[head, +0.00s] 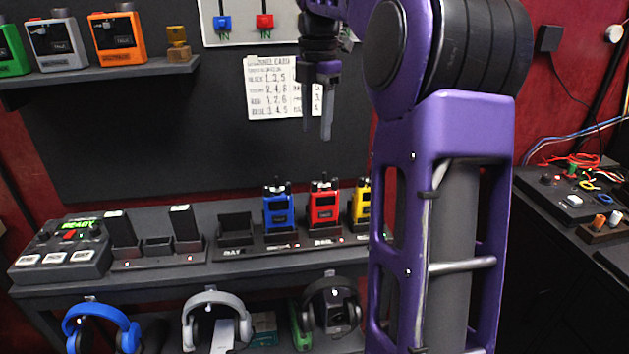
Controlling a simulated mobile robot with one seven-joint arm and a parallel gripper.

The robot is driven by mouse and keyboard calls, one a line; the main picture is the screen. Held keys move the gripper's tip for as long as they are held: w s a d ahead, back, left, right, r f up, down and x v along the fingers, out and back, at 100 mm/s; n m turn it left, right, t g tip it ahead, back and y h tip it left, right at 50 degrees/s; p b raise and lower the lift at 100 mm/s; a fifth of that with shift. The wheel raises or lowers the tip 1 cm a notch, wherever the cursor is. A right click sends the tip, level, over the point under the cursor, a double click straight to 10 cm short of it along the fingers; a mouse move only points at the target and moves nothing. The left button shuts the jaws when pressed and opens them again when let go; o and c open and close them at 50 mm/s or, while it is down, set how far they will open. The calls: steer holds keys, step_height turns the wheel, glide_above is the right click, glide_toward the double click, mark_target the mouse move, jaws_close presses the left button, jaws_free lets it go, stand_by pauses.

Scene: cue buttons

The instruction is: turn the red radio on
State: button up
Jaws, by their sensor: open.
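The red radio (323,206) stands upright in a charging dock (285,245) on the bench, between a blue radio (278,211) on its left and a yellow radio (361,206) on its right. Small dark knobs show on its top; their setting is too small to tell. My gripper (318,130) hangs above and behind the radio in the picture, in front of the dark back wall. It points down with its fingers apart, holding nothing, and touches nothing. My purple arm hides part of the yellow radio and the bench to the right.
Headphones (216,318) hang below the bench edge. A shelf (100,77) with radios is upper left. A paper card (272,88) is on the wall behind my gripper.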

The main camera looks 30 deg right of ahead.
mark_target(315, 182)
step_height(315, 182, down, 13)
steer(key=b, duration=0.2)
steer(key=shift+w+r+b, duration=0.15)
steer(key=shift+r+b, duration=0.05)
steer(key=shift+b, duration=0.2)
jaws_close()
